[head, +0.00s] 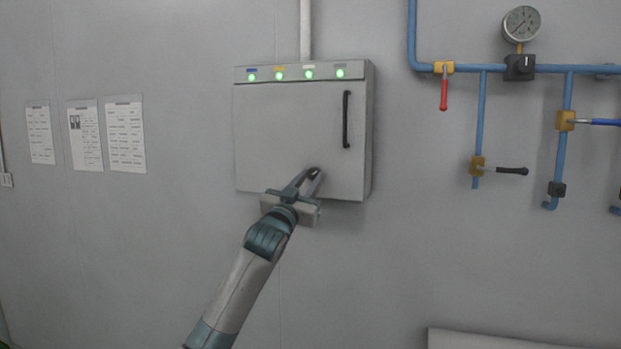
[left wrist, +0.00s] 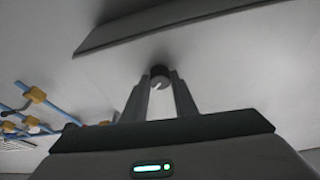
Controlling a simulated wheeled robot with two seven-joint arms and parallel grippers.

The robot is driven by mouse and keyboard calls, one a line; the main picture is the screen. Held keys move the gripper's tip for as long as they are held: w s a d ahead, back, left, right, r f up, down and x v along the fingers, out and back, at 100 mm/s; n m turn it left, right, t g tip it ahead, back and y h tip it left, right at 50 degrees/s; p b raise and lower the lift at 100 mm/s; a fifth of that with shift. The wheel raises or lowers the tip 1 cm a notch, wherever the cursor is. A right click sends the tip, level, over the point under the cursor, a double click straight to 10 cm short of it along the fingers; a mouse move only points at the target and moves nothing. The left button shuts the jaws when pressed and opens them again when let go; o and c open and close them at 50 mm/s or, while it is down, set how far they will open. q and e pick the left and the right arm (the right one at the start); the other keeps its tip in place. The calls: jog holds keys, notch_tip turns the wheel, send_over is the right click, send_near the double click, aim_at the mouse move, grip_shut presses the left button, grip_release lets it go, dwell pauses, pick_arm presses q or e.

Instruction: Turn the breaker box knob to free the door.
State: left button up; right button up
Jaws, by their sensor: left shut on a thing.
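The breaker box (head: 290,120) is a grey wall cabinet with a closed door in the head view. A black vertical handle (head: 346,120) is on the right of its door. My left gripper (head: 312,174) is at the lower part of the door. In the left wrist view, a small round knob (left wrist: 159,77) with a dark rim and a pale mark on its face sits between the fingertips. The gripper is shut on this knob. In the head view the fingers mostly hide the knob. My right gripper is not in view.
Several green lights (head: 308,74) line the box's top. Blue pipes (head: 481,110) with valves and a gauge (head: 521,23) are on the wall to the right. Paper sheets (head: 85,135) hang to the left. The wall between the sheets and the box is clear.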

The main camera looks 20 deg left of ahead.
pick_arm(q)
jog(key=shift+r+m+h, duration=0.1)
jog(key=shift+m+h, duration=0.4)
jog(key=shift+m, duration=0.5)
jog(key=o, duration=1.1)
jog(key=shift+a, duration=0.1)
jog(key=shift+s+f, duration=0.3)
jog(key=shift+s, duration=0.1)
jog(key=shift+r+b+v, duration=0.1)
jog(key=shift+b+v, duration=1.55)
jog(key=shift+v, duration=2.45)
jog(key=shift+r+b+v, duration=0.15)
jog(key=shift+b+v, duration=1.5)
jog(key=shift+v, duration=2.5)
